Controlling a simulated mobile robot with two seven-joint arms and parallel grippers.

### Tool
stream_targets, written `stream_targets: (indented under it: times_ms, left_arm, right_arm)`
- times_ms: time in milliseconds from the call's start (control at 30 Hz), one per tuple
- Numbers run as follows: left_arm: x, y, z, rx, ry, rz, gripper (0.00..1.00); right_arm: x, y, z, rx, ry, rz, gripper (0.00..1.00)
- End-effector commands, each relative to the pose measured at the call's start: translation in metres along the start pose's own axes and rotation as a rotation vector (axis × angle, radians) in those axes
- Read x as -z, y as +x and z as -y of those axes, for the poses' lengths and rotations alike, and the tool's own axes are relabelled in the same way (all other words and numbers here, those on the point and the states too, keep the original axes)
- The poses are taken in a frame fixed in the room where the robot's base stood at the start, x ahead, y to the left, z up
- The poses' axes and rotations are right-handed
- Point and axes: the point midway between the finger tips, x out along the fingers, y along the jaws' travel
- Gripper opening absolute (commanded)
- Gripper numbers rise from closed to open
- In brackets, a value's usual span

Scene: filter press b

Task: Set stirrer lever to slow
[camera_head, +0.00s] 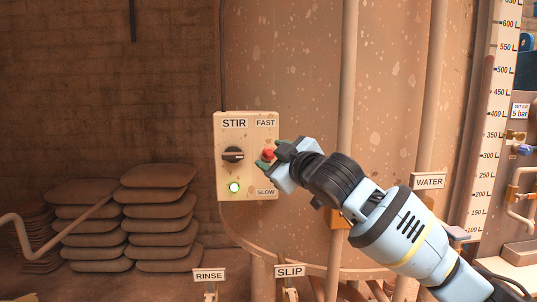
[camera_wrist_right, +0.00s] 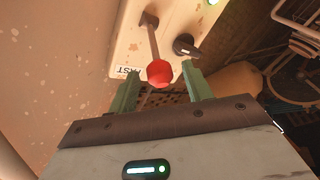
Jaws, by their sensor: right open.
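The cream STIR panel (camera_head: 246,182) is on the tank, with FAST marked at its upper right and SLOW at its lower right. The stirrer lever's red knob (camera_head: 268,154) shows at the panel's right side, between the two labels. In the right wrist view, the red knob (camera_wrist_right: 159,73) sits on a thin rod rising from a slot. My right gripper (camera_head: 275,155) is at the lever, its green fingers apart. In the wrist view the right gripper (camera_wrist_right: 160,90) has the knob between and slightly beyond its fingertips, apart from both. My left gripper is not in view.
A black rotary knob (camera_head: 233,154) and a lit green lamp (camera_head: 234,187) are on the panel's left side. The tank (camera_head: 300,60) stands close behind. RINSE (camera_head: 209,275), SLIP (camera_head: 289,271) and WATER (camera_head: 429,181) signs with pipes are below and to the right.

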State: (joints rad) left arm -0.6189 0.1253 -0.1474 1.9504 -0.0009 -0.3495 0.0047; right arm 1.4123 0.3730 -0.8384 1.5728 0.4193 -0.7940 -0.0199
Motion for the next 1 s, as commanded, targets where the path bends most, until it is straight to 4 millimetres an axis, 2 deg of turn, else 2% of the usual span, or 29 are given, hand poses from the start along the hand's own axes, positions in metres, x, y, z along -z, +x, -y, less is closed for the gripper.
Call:
stream_targets:
  times_ms: [233, 633, 1000]
  left_arm:
    - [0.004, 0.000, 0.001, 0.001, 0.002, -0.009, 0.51]
    - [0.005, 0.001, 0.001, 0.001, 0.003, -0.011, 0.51]
    - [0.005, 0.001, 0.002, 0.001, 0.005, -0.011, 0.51]
  right_arm:
    - [0.001, 0.019, -0.001, -0.001, 0.000, -0.001, 0.50]
    - [0.000, 0.023, 0.000, 0.000, 0.000, 0.000, 0.50]
    - [0.000, 0.022, 0.000, 0.000, 0.000, 0.000, 0.01]
